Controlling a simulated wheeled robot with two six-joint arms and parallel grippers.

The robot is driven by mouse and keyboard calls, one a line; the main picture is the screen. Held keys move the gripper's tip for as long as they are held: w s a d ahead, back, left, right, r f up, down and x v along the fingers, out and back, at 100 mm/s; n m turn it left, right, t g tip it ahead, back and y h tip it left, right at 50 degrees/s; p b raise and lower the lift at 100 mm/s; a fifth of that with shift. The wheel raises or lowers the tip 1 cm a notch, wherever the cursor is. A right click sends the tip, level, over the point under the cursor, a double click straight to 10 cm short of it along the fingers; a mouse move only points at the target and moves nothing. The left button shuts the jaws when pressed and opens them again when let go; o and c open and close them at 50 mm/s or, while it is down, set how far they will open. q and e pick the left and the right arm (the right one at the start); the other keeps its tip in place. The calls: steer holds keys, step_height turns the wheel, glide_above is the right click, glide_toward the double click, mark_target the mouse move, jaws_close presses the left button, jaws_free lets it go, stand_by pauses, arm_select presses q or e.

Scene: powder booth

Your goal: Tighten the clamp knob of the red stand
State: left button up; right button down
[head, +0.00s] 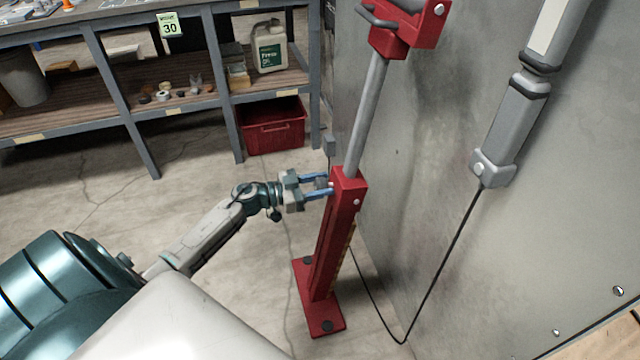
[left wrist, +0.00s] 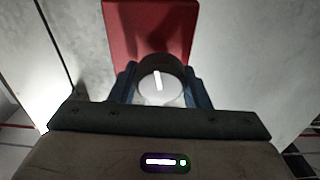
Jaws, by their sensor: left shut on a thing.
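The red stand (head: 337,235) stands upright on the floor on a flat red base, beside a large grey metal panel. A grey rod rises from its top to a red head piece (head: 402,40). My left gripper (head: 326,187) reaches in from the left at the upper end of the red column. Its blue fingers are shut on the clamp knob, which is mostly hidden by them in the head view. In the left wrist view the round knob (left wrist: 160,86), dark-sided with a white mark on its pale face, sits between both fingers, with the red column behind it. My right gripper is not in view.
A grey wall panel (head: 430,200) stands close on the right of the stand. A grey handheld device (head: 510,125) hangs there with a black cable looping to the floor. A shelf unit (head: 130,100) and red crate (head: 272,128) stand behind. Floor left of the stand is clear.

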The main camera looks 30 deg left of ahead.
arm_select(q)
steer(key=m, duration=0.4)
steer(key=shift+m+g+h, duration=0.3)
steer(key=shift+m+g, duration=0.1)
steer(key=m, duration=0.4)
steer(key=shift+s+d+f+g, duration=0.1)
steer(key=shift+g, duration=0.3)
steer(key=m, duration=0.4)
steer(key=shift+f+g, duration=0.1)
steer(key=shift+g, duration=0.2)
steer(key=m+b, duration=0.1)
steer(key=m, duration=0.4)
steer(key=shift+s+f+g+b, duration=0.1)
steer(key=shift+g+b, duration=0.2)
steer(key=shift+g, duration=0.1)
steer(key=shift+m, duration=0.4)
steer(key=shift+m+b, duration=0.3)
steer(key=shift+m, duration=0.6)
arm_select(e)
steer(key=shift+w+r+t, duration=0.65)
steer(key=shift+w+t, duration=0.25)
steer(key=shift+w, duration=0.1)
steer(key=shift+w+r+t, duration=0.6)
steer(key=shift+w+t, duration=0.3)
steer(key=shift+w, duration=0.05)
arm_select(q)
steer(key=o, duration=1)
steer(key=shift+c, duration=0.2)
